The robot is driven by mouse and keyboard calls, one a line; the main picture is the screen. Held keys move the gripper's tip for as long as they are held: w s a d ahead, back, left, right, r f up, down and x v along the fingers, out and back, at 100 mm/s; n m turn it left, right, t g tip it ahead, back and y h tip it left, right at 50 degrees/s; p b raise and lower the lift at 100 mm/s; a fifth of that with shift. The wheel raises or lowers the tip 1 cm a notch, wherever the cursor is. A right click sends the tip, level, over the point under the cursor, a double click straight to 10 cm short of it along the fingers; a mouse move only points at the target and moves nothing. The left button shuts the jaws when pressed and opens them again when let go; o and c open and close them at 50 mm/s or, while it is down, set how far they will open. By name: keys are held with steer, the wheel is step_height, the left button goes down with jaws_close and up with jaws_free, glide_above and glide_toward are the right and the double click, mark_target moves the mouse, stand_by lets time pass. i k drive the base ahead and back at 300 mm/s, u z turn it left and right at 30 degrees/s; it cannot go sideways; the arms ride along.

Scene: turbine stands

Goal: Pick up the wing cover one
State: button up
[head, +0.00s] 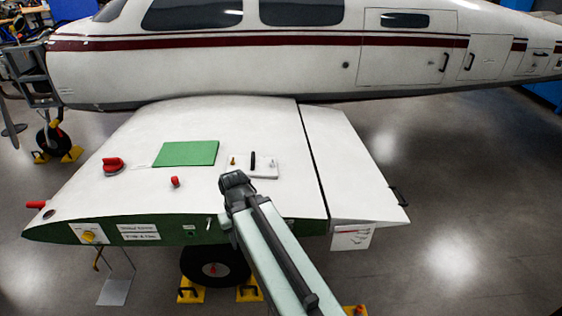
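A small white plate with an upright black handle (264,169) lies on top of the white wing (150,125), right of a green square mat (186,153). It looks like a wing cover, but I can read no number on it. My gripper (236,181) is above the wing, just left of and nearer than the plate. In the picture it overlaps the plate's left side or comes close to it. My own arm and wrist hide the fingertips, so I cannot see their opening or any contact.
A red cap (113,163) and a smaller red knob (175,182) stand up from the wing. The white fuselage (330,60) rises behind. A flap with a black handle (398,196) is at the right. Yellow chocks (190,293) sit by the wheel below. Floor at right is clear.

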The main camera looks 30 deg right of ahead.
mark_target(253, 160)
steer(key=z, duration=1.9)
steer(key=k, duration=1.2)
steer(key=u, duration=1.15)
steer(key=i, duration=2.55)
steer(key=z, duration=0.05)
